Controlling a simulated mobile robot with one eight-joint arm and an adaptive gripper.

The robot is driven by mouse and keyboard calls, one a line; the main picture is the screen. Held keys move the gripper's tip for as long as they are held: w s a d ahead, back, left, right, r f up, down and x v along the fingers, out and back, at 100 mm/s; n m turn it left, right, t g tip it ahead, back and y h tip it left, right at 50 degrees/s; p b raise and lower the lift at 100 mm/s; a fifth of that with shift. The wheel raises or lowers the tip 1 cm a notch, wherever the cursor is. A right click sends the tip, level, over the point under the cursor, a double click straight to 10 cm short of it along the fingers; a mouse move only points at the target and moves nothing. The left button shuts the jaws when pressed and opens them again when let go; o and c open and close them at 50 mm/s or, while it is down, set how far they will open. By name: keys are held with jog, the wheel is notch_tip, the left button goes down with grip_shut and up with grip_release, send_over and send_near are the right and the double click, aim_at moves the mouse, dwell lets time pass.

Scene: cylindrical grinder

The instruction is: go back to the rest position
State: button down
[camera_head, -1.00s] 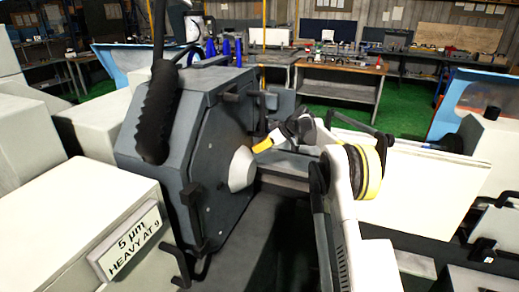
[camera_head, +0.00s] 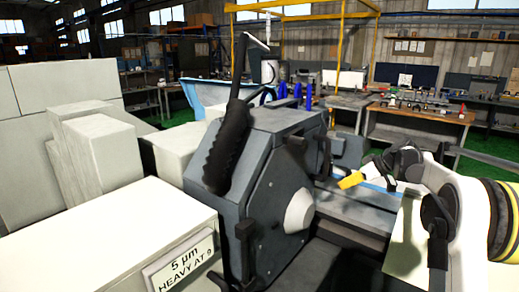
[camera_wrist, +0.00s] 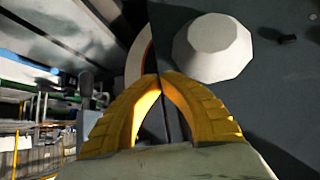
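My gripper (camera_head: 345,183) has yellow fingers and hangs to the right of the white cone (camera_head: 299,210) on the grey grinder headstock (camera_head: 265,190). A visible gap separates it from the cone in the head view. In the wrist view the two yellow fingertips (camera_wrist: 160,77) meet, with nothing seen between them. The cone (camera_wrist: 213,47) lies beyond the fingers there, up and to the right, in front of the dark headstock face. My white arm reaches in from the right in the head view.
A light cabinet (camera_head: 110,235) with a "5 µm HEAVY AT 9" sign (camera_head: 182,265) stands at lower left. A black ribbed hose (camera_head: 228,148) rises on the headstock. The grinder bed (camera_head: 355,208) runs below my gripper. A workbench (camera_head: 420,118) stands behind.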

jog(key=s+a+r+m+h+b, duration=0.1)
jog(key=s+a+m+h+b, duration=0.15)
jog(key=s+a, duration=0.65)
jog(key=s+a+r+m+h+b, duration=0.1)
jog(key=s+a+r+m+b, duration=0.3)
jog(key=s, duration=0.9)
jog(key=s+a+f+h+b, duration=0.1)
jog(key=s+a+f, duration=0.1)
jog(key=s+f, duration=0.6)
jog(key=s+a+f+m+h+b, duration=0.1)
jog(key=s+a+f+b, duration=0.1)
jog(key=s+f, duration=0.6)
jog(key=s, duration=0.7)
jog(key=shift+s+a, duration=0.3)
jog(key=shift+s, duration=0.1)
jog(key=shift+h, duration=0.25)
